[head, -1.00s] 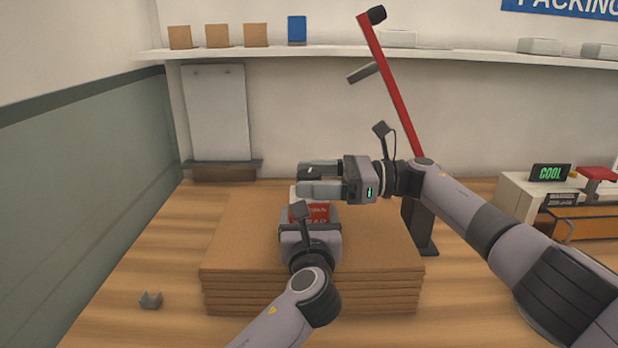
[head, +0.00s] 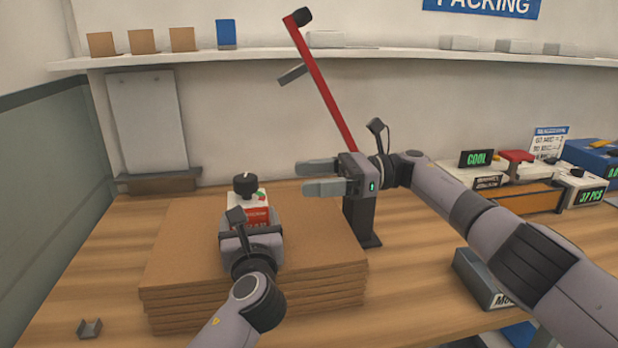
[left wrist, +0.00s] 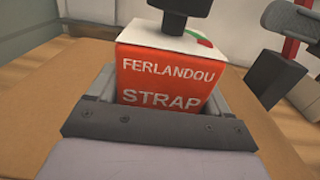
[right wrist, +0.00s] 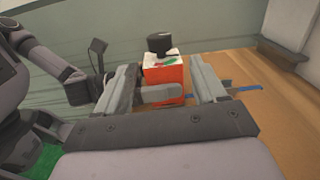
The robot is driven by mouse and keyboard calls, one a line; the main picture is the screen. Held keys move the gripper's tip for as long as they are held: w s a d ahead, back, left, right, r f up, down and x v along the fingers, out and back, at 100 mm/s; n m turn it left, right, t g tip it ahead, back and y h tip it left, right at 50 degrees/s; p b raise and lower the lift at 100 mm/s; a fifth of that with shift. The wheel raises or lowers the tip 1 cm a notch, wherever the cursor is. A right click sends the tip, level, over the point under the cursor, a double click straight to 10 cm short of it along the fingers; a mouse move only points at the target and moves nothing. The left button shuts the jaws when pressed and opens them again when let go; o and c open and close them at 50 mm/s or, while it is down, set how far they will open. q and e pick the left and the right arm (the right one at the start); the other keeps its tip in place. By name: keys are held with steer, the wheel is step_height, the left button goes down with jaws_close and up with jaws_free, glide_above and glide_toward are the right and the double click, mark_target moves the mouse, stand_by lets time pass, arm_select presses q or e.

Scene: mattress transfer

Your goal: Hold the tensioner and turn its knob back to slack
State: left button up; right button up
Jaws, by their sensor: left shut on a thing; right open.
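The tensioner (head: 250,202) is a white and red box with a black knob (head: 245,184) on top and a small red and green mark beside the knob. It stands upright on the stack of brown boards. My left gripper (head: 252,226) is shut on the tensioner from the near side. In the left wrist view the tensioner (left wrist: 170,80) reads "FERLANDOU STRAP" between the fingers. My right gripper (head: 312,178) is open and empty, to the right of the knob and apart from it. The right wrist view shows the tensioner (right wrist: 165,85) beyond its fingers, with the knob (right wrist: 160,44) clear.
The board stack (head: 310,240) lies on a wooden table. A red lever (head: 325,90) on a dark post (head: 362,220) rises behind my right gripper. A small grey bracket (head: 89,328) lies at the front left.

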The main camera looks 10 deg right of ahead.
steer(key=m+t+h, duration=0.4)
steer(key=m+t, duration=0.3)
steer(key=t, duration=0.4)
glide_toward(256, 185)
steer(key=x, duration=1.2)
steer(key=shift+w+a, duration=0.1)
steer(key=shift+a, duration=0.05)
steer(key=c, duration=0.9)
